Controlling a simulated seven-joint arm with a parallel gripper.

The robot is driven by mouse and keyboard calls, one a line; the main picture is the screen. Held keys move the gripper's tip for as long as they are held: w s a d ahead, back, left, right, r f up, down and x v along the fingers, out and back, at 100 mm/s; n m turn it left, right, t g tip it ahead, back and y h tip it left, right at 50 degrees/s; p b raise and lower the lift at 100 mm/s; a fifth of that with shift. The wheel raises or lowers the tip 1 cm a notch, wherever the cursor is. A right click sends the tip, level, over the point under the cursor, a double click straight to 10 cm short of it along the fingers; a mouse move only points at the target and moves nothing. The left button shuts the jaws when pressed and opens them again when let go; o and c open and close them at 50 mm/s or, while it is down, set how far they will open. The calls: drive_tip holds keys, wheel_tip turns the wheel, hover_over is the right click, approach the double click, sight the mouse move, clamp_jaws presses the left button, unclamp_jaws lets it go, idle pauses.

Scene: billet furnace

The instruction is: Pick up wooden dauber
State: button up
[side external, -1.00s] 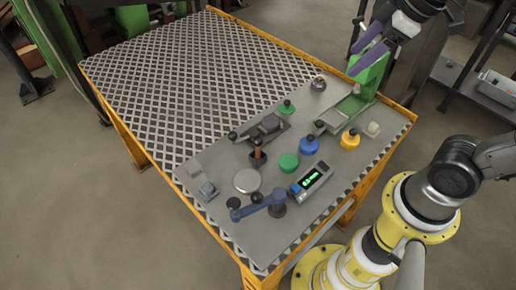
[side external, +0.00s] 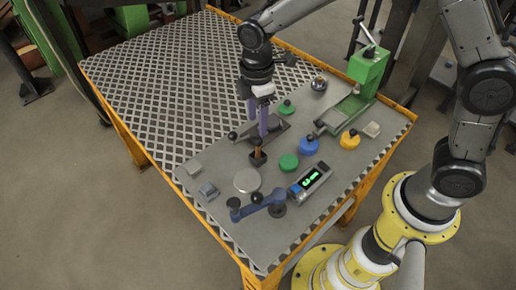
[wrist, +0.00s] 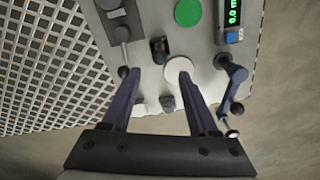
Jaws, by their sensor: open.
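The wooden dauber (side external: 257,147) stands upright in a dark holder (side external: 258,159) on the grey plate. Its short brown handle has a dark knob on top. My gripper (side external: 258,128) points down with its purple fingers apart and empty. In the side view its fingertips appear just above the dauber, and I cannot tell the exact gap. In the wrist view the dauber (wrist: 159,45) shows ahead of and between the fingertips (wrist: 157,74), partly dark and foreshortened.
A dark clamp-like tool (side external: 270,128) lies behind the dauber. A silver disc (side external: 247,181), green lid (side external: 289,162), blue lid (side external: 309,146), digital readout (side external: 311,182) and blue lever (side external: 257,205) surround it. A green press (side external: 369,68) stands at the back right. The mesh tabletop (side external: 190,90) at left is clear.

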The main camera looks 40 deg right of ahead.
sight(258, 148)
wheel_tip(258, 148, down, 11)
drive_tip(key=shift+d+f, duration=0.1)
drive_tip(key=shift+d, duration=0.05)
idle(0.4)
drive_tip(key=shift+c, duration=0.2)
clamp_jaws()
